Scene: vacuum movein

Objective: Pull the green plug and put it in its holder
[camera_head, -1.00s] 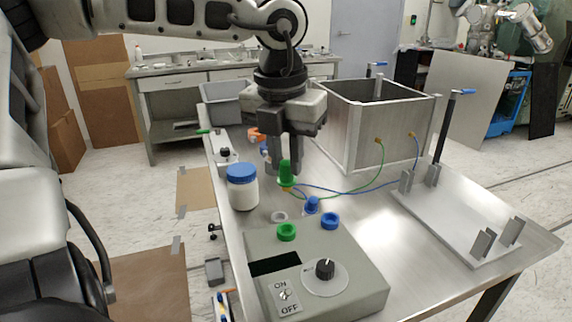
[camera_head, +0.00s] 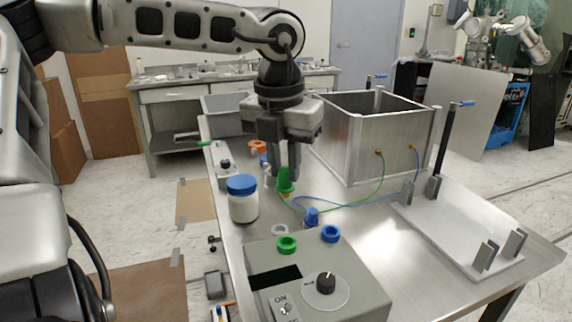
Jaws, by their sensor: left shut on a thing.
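My left gripper (camera_head: 283,172) points down and is shut on the green plug (camera_head: 286,182). It holds the plug upright behind the grey control box (camera_head: 355,285), seemingly above the table. A green wire (camera_head: 375,189) runs from the plug's side to the metal tank. A pale ring (camera_head: 280,230) lies at the box's far edge. A blue plug (camera_head: 311,217) stands right of it with a blue wire. I cannot tell which ring is the holder. My right gripper is not in view.
A white jar with a blue lid (camera_head: 243,200) stands close left of the green plug. The open metal tank (camera_head: 365,145) stands behind right. A white plate with upright brackets (camera_head: 450,235) lies on the right. Bare table (camera_head: 375,240) shows between box and plate.

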